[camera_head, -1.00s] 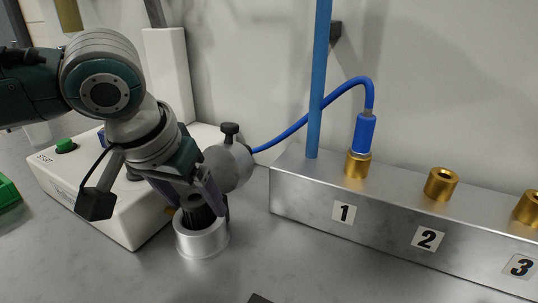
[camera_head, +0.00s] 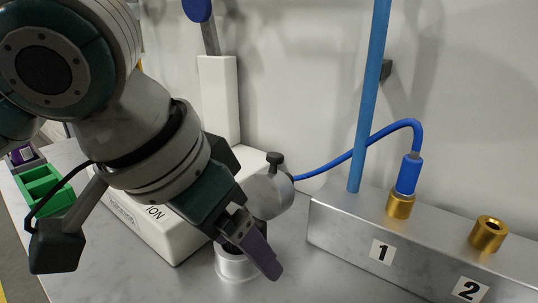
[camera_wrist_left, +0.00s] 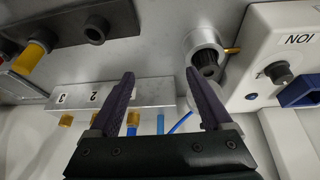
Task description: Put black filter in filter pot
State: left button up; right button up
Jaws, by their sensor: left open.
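The silver filter pot (camera_head: 235,267) stands on the table in front of the white machine; my left gripper partly covers it in the head view. The wrist view shows the pot (camera_wrist_left: 201,38) at upper right, with the black ribbed filter (camera_wrist_left: 207,62) at its mouth; how deep it sits I cannot tell. My left gripper (camera_wrist_left: 159,73) is open with nothing between its fingers. In the wrist view the pot and filter lie beyond the right finger's tip, outside the gap. In the head view this gripper (camera_head: 254,250) is above and in front of the pot. My right gripper is not in view.
The white machine (camera_head: 160,228) stands behind and left of the pot. A metal block (camera_head: 345,235) with brass fittings is at right; a blue hose (camera_head: 340,160) runs to its first fitting. A green tray (camera_head: 45,190) is at far left. The table's front left is clear.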

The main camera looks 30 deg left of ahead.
pick_arm(q)
jog(key=shift+g+y, duration=0.5)
jog(key=shift+y, duration=0.1)
jog(key=s+f, duration=0.2)
jog(key=s, duration=0.2)
jog(key=s+f, duration=0.2)
jog(key=s, duration=0.2)
jog(key=s+a+f, duration=0.1)
jog(key=s+f, duration=0.1)
jog(key=s, duration=0.2)
jog(key=shift+s+f, duration=0.25)
jog(key=shift+s, duration=0.1)
jog(key=shift+c, duration=0.4)
